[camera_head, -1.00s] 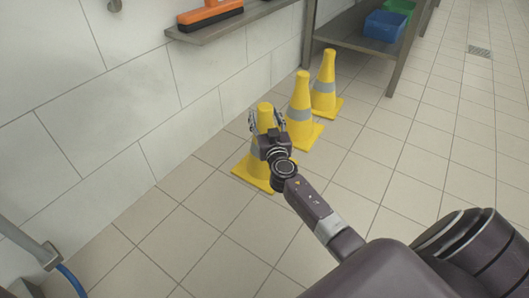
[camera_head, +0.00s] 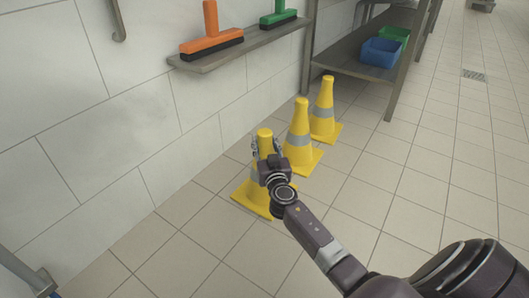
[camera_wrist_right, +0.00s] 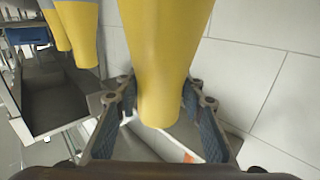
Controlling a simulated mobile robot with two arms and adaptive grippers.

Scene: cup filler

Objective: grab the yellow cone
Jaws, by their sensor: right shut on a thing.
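The nearest yellow cone (camera_head: 265,136) stands upright on the tiled floor beside the white wall, with a grey band partly hidden by my gripper. My right gripper (camera_head: 268,148) reaches it from the front and is shut on its upper part, one finger on each side. In the right wrist view, the cone's yellow body (camera_wrist_right: 165,45) lies between the two padded fingers of the right gripper (camera_wrist_right: 160,100). Two more yellow cones, a middle one (camera_head: 300,121) and a far one (camera_head: 326,95), stand behind it in a row. My left gripper is not in view.
A wall shelf (camera_head: 219,58) above the cones holds an orange brush (camera_head: 211,43) and a green brush (camera_head: 279,14). A metal rack (camera_head: 351,57) with a blue bin (camera_head: 383,52) and a green bin (camera_head: 394,35) stands behind. The floor to the right is clear.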

